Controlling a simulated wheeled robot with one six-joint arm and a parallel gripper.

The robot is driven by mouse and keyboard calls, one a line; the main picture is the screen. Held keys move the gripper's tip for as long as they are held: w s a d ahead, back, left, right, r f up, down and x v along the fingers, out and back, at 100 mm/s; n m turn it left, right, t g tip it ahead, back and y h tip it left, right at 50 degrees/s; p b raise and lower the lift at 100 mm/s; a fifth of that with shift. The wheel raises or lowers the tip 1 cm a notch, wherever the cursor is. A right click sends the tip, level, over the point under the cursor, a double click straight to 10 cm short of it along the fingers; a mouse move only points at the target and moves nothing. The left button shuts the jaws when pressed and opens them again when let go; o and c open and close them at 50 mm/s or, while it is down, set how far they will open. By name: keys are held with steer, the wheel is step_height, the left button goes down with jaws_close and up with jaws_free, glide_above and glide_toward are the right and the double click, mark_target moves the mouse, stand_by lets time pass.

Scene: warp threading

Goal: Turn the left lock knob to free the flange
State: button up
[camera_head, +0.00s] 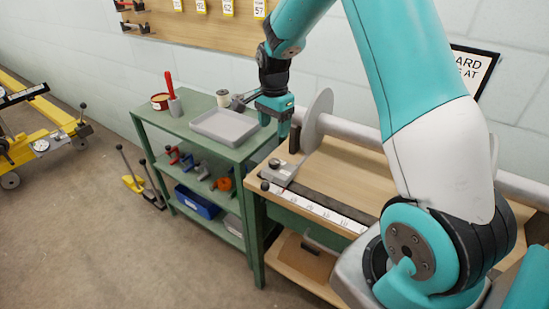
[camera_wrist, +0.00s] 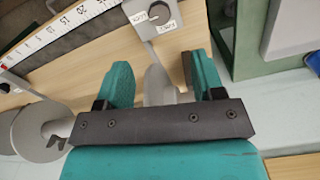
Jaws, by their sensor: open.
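My gripper (camera_head: 283,128) points down over the left end of the wooden bench, just left of the large grey flange disc (camera_head: 319,120) on its long bar. In the wrist view my gripper (camera_wrist: 160,72) has its two teal fingers wide apart. A grey part (camera_wrist: 157,82) shows between them, partly hidden by the gripper body; I cannot tell whether it touches a finger. A grey block (camera_head: 285,172) with a dark knob (camera_head: 274,163) sits on the bench below. In the wrist view a round dial (camera_wrist: 160,18) shows on a grey plate with two small white labels, ahead of the fingers.
A white ruler strip (camera_head: 318,209) runs along the bench front, beside a dark rail. A green shelf unit (camera_head: 162,124) stands left, holding a grey tray (camera_head: 224,141). A dark upright block (camera_head: 294,140) stands close to my gripper. The bar extends right behind my arm.

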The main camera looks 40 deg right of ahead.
mark_target(274, 161)
step_height(274, 161, down, 12)
steer(key=shift+p, duration=0.5)
steer(key=shift+c, duration=0.4)
steer(key=c, duration=0.8)
steer(key=shift+c, duration=0.2)
